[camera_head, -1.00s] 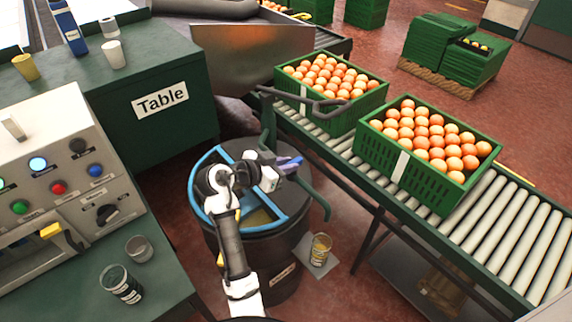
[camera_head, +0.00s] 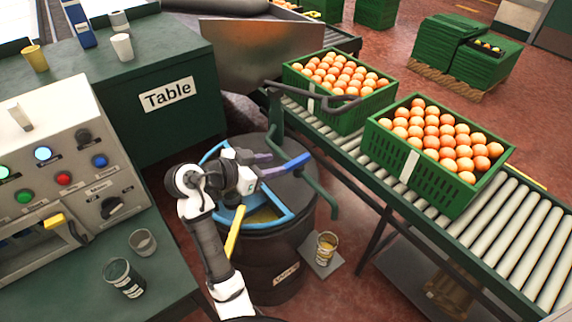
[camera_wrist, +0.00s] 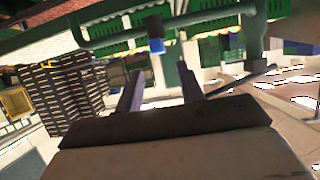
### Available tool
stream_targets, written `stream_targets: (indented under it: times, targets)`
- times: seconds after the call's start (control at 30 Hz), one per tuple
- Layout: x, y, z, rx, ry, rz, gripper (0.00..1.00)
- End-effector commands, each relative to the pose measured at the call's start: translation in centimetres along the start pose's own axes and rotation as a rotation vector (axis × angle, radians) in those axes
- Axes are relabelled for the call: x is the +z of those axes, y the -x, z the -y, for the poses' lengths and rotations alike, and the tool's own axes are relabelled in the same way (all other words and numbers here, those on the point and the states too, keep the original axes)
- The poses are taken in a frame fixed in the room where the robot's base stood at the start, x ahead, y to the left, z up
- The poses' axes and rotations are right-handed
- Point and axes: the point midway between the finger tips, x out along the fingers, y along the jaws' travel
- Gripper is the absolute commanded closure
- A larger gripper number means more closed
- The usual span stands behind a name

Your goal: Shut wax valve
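The wax drum (camera_head: 280,268) is a dark barrel with a blue-rimmed opening. A green outlet pipe (camera_head: 318,196) bends down on its right side. A bright blue handle (camera_head: 298,162), which looks like the valve lever, lies by the pipe above the drum lid. Its blue end also shows in the wrist view (camera_wrist: 156,46), beyond the fingertips. My gripper (camera_head: 270,162) is just left of the handle, over the drum. In the wrist view my gripper (camera_wrist: 160,74) has its two fingers apart with nothing between them. Whether a finger touches the handle is unclear.
A small can (camera_head: 326,247) stands on a grey plate beside the drum. Egg-like orange fruit fills green crates (camera_head: 408,172) on the roller conveyor (camera_head: 515,235) at right. A control panel (camera_head: 70,155) and green table (camera_head: 170,65) stand at left.

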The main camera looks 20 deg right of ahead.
Motion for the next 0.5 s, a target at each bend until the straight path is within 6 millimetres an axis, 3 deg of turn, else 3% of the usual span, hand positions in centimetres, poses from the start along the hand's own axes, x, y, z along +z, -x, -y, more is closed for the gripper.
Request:
stream_targets:
  times: [0.2, 0.5]
  targets:
    - [0.1, 4.2, 0.1, -0.003, -0.001, -0.001, 0.62]
    - [0.0, 6.0, 0.0, 0.0, 0.0, 0.001, 0.62]
